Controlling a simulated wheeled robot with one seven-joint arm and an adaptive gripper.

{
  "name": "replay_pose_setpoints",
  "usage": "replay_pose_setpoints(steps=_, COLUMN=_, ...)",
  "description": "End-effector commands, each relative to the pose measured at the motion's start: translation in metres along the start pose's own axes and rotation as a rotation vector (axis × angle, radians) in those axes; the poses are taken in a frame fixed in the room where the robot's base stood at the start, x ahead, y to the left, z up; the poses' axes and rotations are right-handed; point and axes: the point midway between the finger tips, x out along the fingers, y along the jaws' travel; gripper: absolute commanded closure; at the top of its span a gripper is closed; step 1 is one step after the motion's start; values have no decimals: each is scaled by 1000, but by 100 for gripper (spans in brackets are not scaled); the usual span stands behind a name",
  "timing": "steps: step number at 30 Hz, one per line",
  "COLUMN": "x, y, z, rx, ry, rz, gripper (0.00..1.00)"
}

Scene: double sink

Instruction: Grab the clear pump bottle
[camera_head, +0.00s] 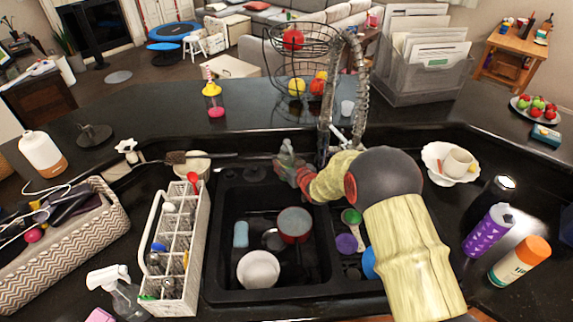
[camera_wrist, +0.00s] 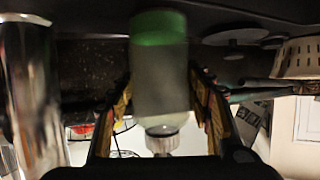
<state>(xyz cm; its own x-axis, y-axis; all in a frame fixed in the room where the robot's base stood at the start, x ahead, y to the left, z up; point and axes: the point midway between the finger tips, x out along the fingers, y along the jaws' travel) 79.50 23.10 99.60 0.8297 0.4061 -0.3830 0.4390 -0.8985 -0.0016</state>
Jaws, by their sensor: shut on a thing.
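The clear pump bottle (camera_head: 287,153) stands out at the back edge of the sink, left of the faucet, in the head view. In the wrist view the bottle (camera_wrist: 162,75) sits between the two fingers, with a green end at the top and a pale cap end near the palm. My gripper (camera_head: 289,172) reaches the bottle from the right in the head view; the wrist view shows its fingers (camera_wrist: 162,95) on both sides of the bottle, shut on it. The lower part of the bottle is partly hidden by the gripper in the head view.
The coiled faucet (camera_head: 328,95) stands close right of the bottle. The black double sink (camera_head: 225,215) below holds a red pot (camera_head: 294,224), a white bowl (camera_head: 258,269) and a blue sponge (camera_head: 241,234). A white caddy (camera_head: 157,225) is left. A tiered fruit basket (camera_head: 303,60) stands behind.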

Motion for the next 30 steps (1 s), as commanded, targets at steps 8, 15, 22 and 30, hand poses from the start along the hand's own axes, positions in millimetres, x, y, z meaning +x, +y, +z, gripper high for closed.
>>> replay_pose_setpoints(steps=8, x=0, y=0, z=0, rx=0, ry=0, rz=0, gripper=81)
replay_pose_setpoints(steps=15, x=0, y=0, z=-2, rx=-1, ry=3, rz=0, gripper=87)
replay_pose_setpoints(steps=22, x=-2, y=0, z=-7, rx=-1, ry=3, rz=0, gripper=87)
replay_pose_setpoints(steps=30, x=-20, y=0, z=-37, rx=-1, ry=5, rz=1, gripper=87)
